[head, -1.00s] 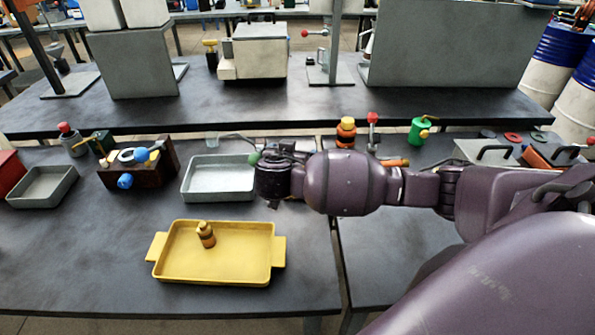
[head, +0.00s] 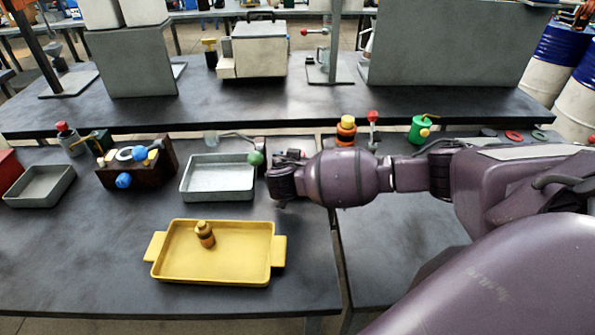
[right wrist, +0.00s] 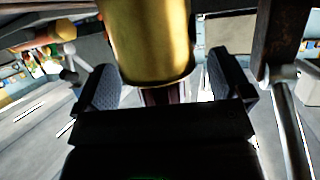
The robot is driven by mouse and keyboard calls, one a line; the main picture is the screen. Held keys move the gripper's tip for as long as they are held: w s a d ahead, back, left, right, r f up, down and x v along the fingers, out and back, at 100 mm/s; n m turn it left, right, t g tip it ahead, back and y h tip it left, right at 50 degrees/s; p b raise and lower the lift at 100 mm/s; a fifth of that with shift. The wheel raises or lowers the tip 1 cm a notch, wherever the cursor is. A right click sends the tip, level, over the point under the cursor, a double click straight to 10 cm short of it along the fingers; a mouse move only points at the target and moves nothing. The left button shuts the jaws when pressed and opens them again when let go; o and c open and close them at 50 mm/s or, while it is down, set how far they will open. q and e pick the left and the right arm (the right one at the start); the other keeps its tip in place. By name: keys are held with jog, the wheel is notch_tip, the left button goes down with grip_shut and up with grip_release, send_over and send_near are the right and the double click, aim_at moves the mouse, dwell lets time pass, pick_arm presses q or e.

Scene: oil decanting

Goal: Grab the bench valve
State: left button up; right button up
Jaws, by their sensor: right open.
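My right gripper (head: 288,156) is behind its own wrist in the head view, just right of the grey metal tray. In the right wrist view the right gripper (right wrist: 163,75) is open, one finger on each side of a brass cylinder (right wrist: 150,40). The cylinder's lower end reaches between the fingers; I cannot tell whether they touch it. It looks like part of the bench valve, but the arm hides most of that spot in the head view. My left gripper is not in view.
The grey tray (head: 186,188) stands close left of the gripper. A yellow tray (head: 160,274) with a small brown bottle (head: 204,234) lies in front. The bench front is mostly clear.

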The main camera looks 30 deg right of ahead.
jog(key=shift+w+d+f, duration=0.1)
jog(key=shift+w+d, duration=0.05)
jog(key=shift+d, duration=0.05)
jog(key=shift+c, duration=0.3)
jog(key=c, duration=1.2)
jog(key=shift+c, duration=0.2)
